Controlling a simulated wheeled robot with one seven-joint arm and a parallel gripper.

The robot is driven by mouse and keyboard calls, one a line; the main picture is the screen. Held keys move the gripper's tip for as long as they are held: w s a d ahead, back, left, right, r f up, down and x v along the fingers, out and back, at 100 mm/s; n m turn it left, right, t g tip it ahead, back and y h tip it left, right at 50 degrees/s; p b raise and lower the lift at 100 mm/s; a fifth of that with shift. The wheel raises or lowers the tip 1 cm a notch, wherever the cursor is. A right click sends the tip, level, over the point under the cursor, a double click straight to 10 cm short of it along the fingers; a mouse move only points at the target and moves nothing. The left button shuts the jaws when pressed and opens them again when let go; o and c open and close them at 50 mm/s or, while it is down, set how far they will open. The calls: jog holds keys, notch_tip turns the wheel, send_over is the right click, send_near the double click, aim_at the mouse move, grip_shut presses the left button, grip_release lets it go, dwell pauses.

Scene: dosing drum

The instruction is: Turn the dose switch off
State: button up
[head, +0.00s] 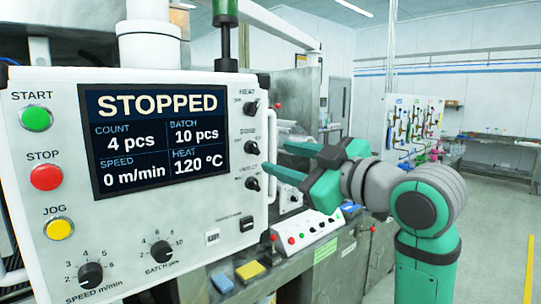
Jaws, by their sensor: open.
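A white control panel (135,215) fills the left of the head view. Three black rotary switches stand in a column near its right edge. The middle one, with a small blurred label that seems to read DOSE, is the dose switch (250,148). Its exact pointer position is too small to tell. My green gripper (277,157) is open and empty, its two fingers pointing left toward the panel's right edge. The fingertips are to the right of the dose switch and appear apart from it. The gap in depth is hard to judge.
The panel's screen (160,140) reads STOPPED. The top switch (251,107) and bottom switch (252,184) sit close above and below. A pale vertical handle (271,150) runs along the panel's right edge near my fingers. A small button box (305,233) stands below.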

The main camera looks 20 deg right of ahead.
jog(key=shift+v, duration=1.5)
